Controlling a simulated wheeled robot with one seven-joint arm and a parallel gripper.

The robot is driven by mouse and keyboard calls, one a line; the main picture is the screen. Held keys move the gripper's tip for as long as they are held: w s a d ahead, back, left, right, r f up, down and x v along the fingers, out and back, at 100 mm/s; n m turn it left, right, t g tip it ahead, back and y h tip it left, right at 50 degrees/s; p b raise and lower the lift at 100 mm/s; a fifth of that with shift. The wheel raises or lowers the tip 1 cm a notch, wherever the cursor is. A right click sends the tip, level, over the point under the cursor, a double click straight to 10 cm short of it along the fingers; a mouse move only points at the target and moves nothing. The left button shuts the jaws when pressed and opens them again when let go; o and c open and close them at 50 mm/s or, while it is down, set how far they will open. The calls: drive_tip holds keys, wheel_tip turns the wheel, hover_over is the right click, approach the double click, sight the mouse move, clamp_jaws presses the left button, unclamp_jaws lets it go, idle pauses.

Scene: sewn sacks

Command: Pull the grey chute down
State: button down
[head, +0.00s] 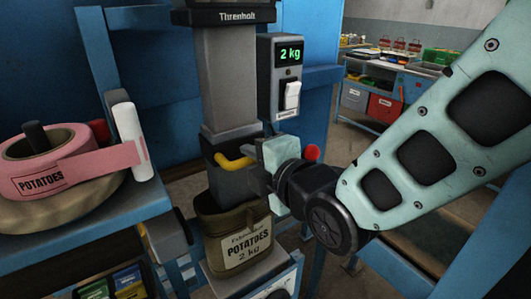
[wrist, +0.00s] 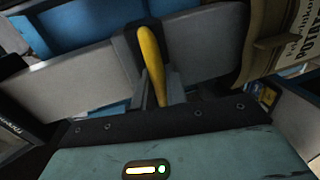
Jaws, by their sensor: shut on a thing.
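The grey chute (head: 229,90) hangs upright below a black band marked "Threnholt". Its lower part is a darker sleeve with a yellow handle (head: 230,161). My gripper (head: 254,170) is at the handle from the right and shut on it. In the wrist view the yellow handle (wrist: 150,55) runs down between the jaws, and the grey chute (wrist: 80,75) lies across behind it. An olive sack (head: 240,237) labelled "POTATOES 2 kg" stands upright under the chute. The chute's lower end is at the sack's mouth; I cannot tell whether it is inside.
A grey control box (head: 284,80) with a white rocker switch reads "2 kg" to the right of the chute. A blue shelf (head: 110,215) on the left carries a roll of pink labels (head: 60,165). A workbench with bins (head: 385,105) stands farther back.

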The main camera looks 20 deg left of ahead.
drive_tip(key=shift+s+f, duration=0.1)
drive_tip(key=shift+f, duration=0.3)
drive_tip(key=c, duration=1.5)
unclamp_jaws()
drive_tip(key=shift+r, duration=0.1)
drive_tip(key=shift+s+d+r, duration=0.1)
drive_tip(key=shift+d, duration=0.05)
drive_tip(key=shift+b+v, duration=5.2)
drive_tip(key=shift+v, duration=3.3)
